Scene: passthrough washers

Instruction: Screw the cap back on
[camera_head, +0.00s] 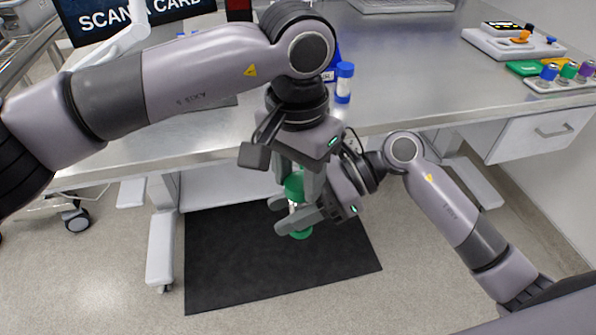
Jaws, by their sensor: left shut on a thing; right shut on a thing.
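My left gripper (298,186) points down, its fingers shut on a green cap (293,186). Just below, my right gripper (284,214) reaches in from the right, shut on a bottle. The bottle is mostly hidden by the fingers; its green lower end (300,234) shows beneath them. The cap is directly above the bottle, and both are in front of the table's edge, over the floor. The fingers hide where cap and bottle meet, so I cannot tell if they touch.
The steel table (430,75) lies behind the grippers. A blue-capped tube (344,84) stands on it near my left gripper. Racks with coloured caps (566,74) sit at the far right. A black mat (230,275) lies on the floor below.

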